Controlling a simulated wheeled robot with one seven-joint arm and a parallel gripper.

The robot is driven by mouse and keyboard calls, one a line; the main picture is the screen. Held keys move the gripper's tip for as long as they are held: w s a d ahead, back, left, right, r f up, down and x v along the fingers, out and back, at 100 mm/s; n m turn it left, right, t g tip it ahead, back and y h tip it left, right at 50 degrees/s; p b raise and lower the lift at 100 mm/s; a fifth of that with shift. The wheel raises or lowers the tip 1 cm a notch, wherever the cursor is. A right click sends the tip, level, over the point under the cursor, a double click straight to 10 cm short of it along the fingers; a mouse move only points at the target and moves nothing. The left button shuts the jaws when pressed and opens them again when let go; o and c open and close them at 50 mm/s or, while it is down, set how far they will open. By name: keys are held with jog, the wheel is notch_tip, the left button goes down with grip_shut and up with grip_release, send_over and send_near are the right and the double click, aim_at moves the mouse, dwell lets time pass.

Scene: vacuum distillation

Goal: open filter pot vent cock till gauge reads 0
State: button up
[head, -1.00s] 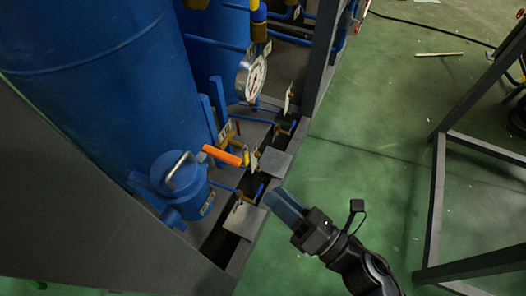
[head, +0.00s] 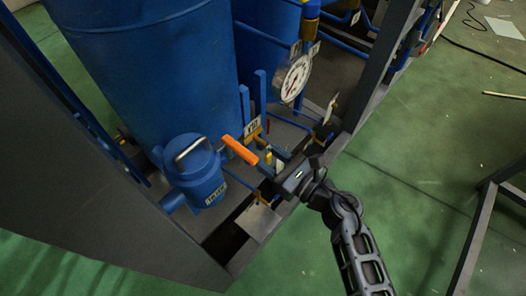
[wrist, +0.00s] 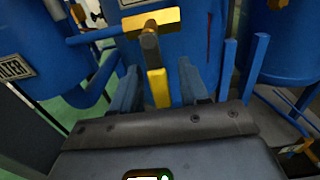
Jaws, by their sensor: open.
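The filter pot (head: 196,172), small and blue with a bail handle, stands at the foot of a big blue tank; its "FILTER" plate (wrist: 15,68) shows at left in the wrist view. A small cock with a yellow lever (wrist: 157,88) and brass body is on a thin blue pipe from the pot side. My gripper (head: 274,164) is open, and in the wrist view its fingers (wrist: 158,95) stand either side of the lever, with gaps visible.
An orange handle (head: 240,150) sticks out just left of my gripper. The blue tank (head: 150,70) and a grey frame post (head: 385,65) stand close by. Tags hang on nearby pipes. The green floor (head: 400,150) at right is mostly clear.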

jog(key=shift+x, duration=0.8)
jog(key=shift+c, duration=0.4)
grip_shut()
